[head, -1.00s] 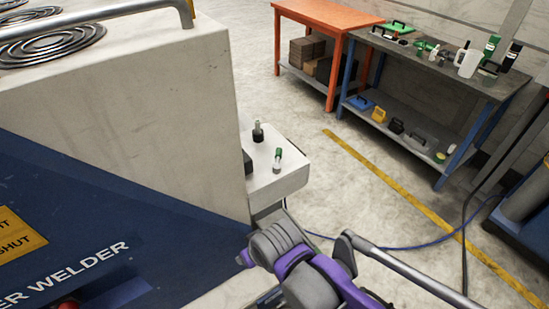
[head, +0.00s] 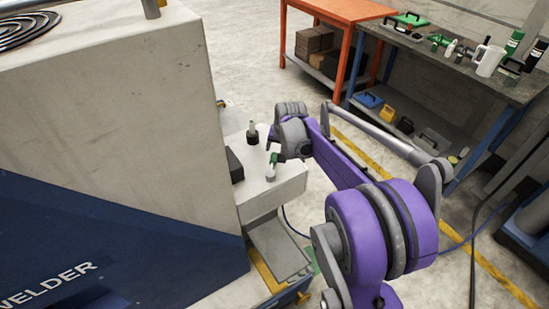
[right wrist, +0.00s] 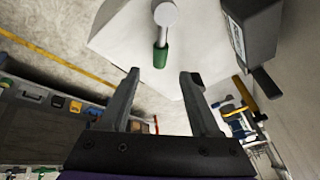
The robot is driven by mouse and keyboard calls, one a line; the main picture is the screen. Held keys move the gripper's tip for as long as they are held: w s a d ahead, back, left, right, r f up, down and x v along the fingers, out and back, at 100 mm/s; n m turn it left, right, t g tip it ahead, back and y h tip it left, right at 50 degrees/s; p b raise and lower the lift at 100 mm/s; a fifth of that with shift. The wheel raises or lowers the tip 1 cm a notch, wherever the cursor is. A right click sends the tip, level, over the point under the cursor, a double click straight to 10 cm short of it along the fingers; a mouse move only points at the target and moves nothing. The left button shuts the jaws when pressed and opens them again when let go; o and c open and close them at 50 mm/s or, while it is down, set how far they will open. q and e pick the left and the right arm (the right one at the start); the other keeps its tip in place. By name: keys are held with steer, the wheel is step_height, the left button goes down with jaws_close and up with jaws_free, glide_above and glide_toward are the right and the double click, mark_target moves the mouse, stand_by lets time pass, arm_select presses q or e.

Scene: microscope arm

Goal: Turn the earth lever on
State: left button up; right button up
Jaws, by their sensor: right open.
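The earth lever, a pale round pivot with a short green-tipped handle (head: 272,163), stands on the white box (head: 284,186) at the side of the welder cabinet. In the right wrist view its green handle (right wrist: 161,54) points toward me, centred just ahead of the gap between my fingers. My right gripper (right wrist: 162,76) is open and empty, its two fingers either side of that line. In the head view my right gripper (head: 274,143) is small and close to the lever, partly hidden by its own wrist. My left gripper is not in view.
A black-tipped post (head: 252,133) and a dark block (head: 235,165) stand beside the lever on the box. The welder cabinet (head: 115,100) fills the left.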

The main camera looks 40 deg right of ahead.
mark_target(274, 157)
steer(key=x, duration=0.8)
steer(key=shift+w+f, duration=0.15)
steer(key=shift+f, duration=0.1)
jaws_close()
steer(key=shift+d, duration=0.1)
stand_by(0.9)
